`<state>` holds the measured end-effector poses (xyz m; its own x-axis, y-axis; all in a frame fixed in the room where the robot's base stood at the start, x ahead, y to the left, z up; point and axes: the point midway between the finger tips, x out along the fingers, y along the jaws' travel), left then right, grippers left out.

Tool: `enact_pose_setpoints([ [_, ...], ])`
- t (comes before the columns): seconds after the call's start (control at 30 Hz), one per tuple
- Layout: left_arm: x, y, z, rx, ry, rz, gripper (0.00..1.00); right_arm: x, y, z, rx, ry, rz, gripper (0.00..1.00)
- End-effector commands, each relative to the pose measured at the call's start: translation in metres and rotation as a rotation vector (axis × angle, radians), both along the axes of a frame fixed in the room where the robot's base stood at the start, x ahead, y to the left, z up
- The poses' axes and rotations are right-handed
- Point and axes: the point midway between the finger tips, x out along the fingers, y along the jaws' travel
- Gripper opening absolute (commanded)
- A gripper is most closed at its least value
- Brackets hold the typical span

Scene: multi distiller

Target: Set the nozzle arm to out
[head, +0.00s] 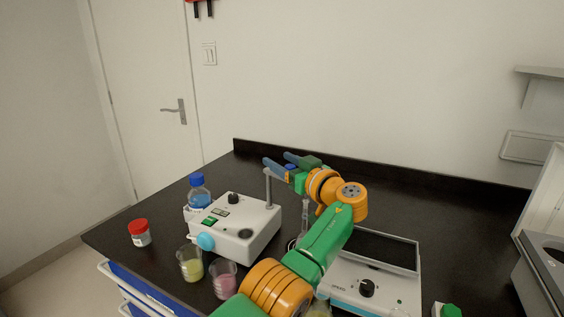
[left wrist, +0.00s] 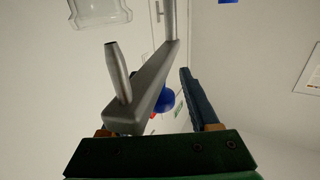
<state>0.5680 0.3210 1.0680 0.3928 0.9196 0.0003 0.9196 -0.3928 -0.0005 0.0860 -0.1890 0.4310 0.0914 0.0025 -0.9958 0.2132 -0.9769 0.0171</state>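The distiller, a white box (head: 237,226) with a dark knob and a light-blue round part, stands on the black bench. A thin grey post (head: 268,190) rises from its back right corner. My left gripper (head: 277,159) is near the top of this post, with its two blue fingers apart, pointing left. In the left wrist view the grey nozzle arm (left wrist: 152,91) runs from the post to a short tapered nozzle (left wrist: 118,72). The bar lies in front of the opening of my left gripper and hides most of one finger. I cannot tell whether they touch. My right gripper is not in view.
A blue-capped bottle (head: 199,191), a red-lidded jar (head: 139,233), a beaker with yellow liquid (head: 191,265) and one with pink liquid (head: 223,281) surround the box's left and front. A white device with a dark plate (head: 385,250) stands to the right. The back bench is clear.

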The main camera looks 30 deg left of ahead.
Motion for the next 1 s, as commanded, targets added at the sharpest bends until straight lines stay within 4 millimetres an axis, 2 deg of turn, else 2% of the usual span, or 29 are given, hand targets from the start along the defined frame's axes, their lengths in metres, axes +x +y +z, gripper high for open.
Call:
enact_pose_setpoints([
  [0.07,-0.002,-0.006,-0.003,0.001,-0.004,-0.002,0.61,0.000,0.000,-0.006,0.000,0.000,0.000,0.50],
  [0.23,-0.015,-0.039,-0.006,0.000,-0.003,-0.005,0.61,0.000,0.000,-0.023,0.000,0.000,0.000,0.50],
  [0.4,-0.025,-0.062,-0.003,0.000,0.000,-0.002,0.61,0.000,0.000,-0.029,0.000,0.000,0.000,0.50],
  [0.83,-0.027,-0.065,-0.001,0.000,0.000,0.000,0.61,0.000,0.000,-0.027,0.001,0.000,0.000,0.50],
  [0.93,-0.027,-0.065,0.014,0.000,0.000,0.000,0.61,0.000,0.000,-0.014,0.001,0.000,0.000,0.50],
  [1.0,-0.027,-0.065,0.041,0.000,0.000,0.000,0.61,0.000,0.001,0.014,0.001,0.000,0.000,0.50],
])
